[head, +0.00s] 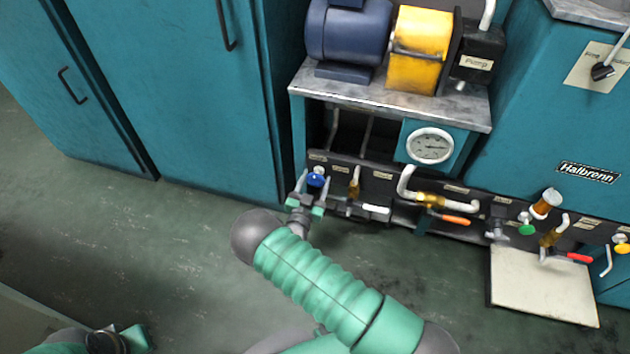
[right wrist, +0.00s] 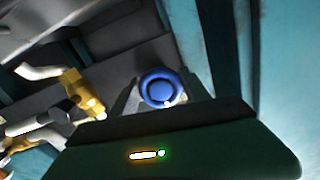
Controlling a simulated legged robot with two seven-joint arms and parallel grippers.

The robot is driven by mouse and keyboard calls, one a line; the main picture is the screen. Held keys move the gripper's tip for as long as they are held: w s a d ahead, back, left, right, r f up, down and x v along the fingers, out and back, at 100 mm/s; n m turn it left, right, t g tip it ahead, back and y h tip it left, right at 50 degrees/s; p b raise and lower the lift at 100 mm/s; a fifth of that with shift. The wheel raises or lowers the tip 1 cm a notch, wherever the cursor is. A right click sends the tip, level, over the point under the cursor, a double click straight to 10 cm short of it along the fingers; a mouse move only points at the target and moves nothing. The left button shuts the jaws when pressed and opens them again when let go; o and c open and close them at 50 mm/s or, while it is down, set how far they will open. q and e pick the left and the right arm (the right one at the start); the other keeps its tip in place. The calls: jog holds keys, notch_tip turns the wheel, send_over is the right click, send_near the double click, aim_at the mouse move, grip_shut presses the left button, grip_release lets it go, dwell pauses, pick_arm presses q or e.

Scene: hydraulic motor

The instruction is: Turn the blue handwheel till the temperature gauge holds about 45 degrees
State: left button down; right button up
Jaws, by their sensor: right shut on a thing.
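The blue handwheel (head: 315,180) sits on the black manifold strip at the left end of the bench. My right gripper (head: 313,190) reaches it from below, with one finger on each side, and is shut on it. In the right wrist view the blue handwheel (right wrist: 160,88) lies between the fingertips. A round white gauge (head: 430,146) is mounted under the bench top, right of the handwheel. Its needle points roughly right, but its numbers are too small to read. My left gripper (head: 132,339) shows only partly at the lower left edge, and its jaws cannot be made out.
A brass valve (head: 354,184) stands close to the right of the handwheel. Further right are an orange-handled valve (head: 455,220), a green knob (head: 527,230) and a red handle (head: 580,258). The blue motor (head: 347,32) and yellow coupling (head: 418,50) sit above.

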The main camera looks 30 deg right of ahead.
jog(key=n+p, duration=0.1)
jog(key=n, duration=0.1)
jog(key=shift+s+n, duration=0.1)
jog(key=shift+n, duration=0.3)
jog(key=n+p, duration=0.1)
jog(key=n, duration=0.2)
jog(key=shift+n, duration=0.3)
jog(key=n+p, duration=0.1)
jog(key=n, duration=0.3)
jog(key=shift+a+n, duration=0.1)
jog(key=shift+n, duration=1.9)
jog(key=o, duration=1.4)
jog(key=shift+c, duration=0.2)
